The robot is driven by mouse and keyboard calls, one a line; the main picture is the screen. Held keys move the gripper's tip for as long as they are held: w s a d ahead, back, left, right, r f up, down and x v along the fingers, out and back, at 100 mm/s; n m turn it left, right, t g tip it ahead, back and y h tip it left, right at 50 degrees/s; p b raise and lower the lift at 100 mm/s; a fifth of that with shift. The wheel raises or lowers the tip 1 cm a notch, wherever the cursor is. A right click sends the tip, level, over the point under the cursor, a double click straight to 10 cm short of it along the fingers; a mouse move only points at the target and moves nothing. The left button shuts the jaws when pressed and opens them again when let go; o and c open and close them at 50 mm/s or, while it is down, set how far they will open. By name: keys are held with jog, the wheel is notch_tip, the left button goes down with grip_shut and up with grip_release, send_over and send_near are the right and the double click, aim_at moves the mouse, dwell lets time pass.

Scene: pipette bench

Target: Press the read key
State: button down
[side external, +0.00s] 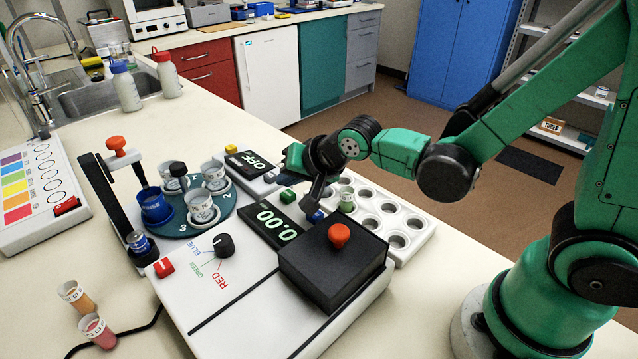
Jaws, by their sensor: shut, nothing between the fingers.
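The photometer-like white instrument (225,325) stands in the middle of the bench, with a display (272,223) reading 0.00. Beside the display are a green key (288,196) and a blue key (315,215); no lettering on either is readable, so I cannot tell which is the read key. My gripper (308,207) points down over the blue key, its fingers together and empty. Its tip is at or just above the blue key; contact cannot be told. The gripper partly hides the blue key.
A black lid with an orange knob (339,235) sits on the instrument's right. A white rack (415,222) with round wells and a green-filled cup (347,199) stands behind it. A numbered turntable (222,208) holds several cups. Two cups (100,333) stand at front left.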

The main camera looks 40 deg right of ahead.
aim_at(292, 196)
jog(key=shift+f, duration=0.1)
jog(key=shift+f, duration=0.3)
jog(key=shift+f, duration=0.4)
dwell(0.5)
jog(key=shift+r, duration=0.85)
jog(key=shift+r, duration=2.5)
jog(key=s+d+n+g+h, duration=0.1)
jog(key=s+d+n, duration=0.4)
jog(key=s, duration=0.5)
jog(key=n+g, duration=0.1)
jog(key=n, duration=0.1)
jog(key=shift+d+n, duration=0.15)
jog(key=shift+n, duration=0.15)
